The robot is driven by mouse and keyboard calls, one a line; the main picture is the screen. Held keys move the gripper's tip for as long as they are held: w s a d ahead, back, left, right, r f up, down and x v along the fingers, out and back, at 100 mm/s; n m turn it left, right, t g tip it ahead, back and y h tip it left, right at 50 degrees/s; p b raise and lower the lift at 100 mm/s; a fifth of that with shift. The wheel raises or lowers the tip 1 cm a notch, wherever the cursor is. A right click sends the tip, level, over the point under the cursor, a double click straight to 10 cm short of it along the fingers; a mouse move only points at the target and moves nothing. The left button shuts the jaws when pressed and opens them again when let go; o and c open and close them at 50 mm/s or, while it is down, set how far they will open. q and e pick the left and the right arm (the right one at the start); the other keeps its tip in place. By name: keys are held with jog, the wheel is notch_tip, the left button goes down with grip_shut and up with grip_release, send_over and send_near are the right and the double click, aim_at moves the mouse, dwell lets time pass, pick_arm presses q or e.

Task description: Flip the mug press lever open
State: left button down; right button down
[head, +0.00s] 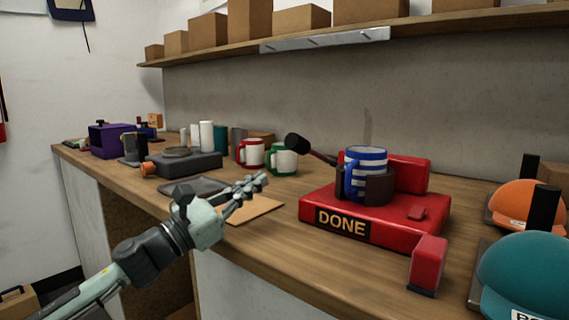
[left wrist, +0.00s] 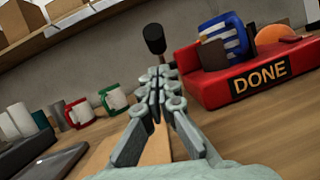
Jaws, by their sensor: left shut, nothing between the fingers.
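The red mug press (head: 385,222) with a "DONE" label stands on the wooden counter; it also shows in the left wrist view (left wrist: 210,88). A blue-and-white striped mug (head: 364,160) sits upright in its dark cradle (head: 379,187); the mug also shows in the left wrist view (left wrist: 232,42). The press lever (head: 318,155) sticks out to the left of the mug, tilted up, with a black knob (head: 296,143); the knob also shows in the left wrist view (left wrist: 154,38). My left gripper (head: 262,181) is shut and empty, left of the press, apart from the lever. My right gripper is out of view.
Red (head: 250,152) and green (head: 282,158) handled mugs stand behind my gripper. A flat brown sheet (head: 255,208) lies below it. A red block (head: 428,264) is at the press's front right. Orange (head: 515,203) and teal (head: 525,272) caps are at right.

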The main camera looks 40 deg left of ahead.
pick_arm(q)
jog(key=x, duration=0.8)
jog(key=shift+p, duration=0.4)
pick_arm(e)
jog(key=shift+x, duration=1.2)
pick_arm(q)
jog(key=shift+w, duration=0.1)
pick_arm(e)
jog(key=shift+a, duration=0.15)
pick_arm(q)
jog(key=shift+r, duration=0.1)
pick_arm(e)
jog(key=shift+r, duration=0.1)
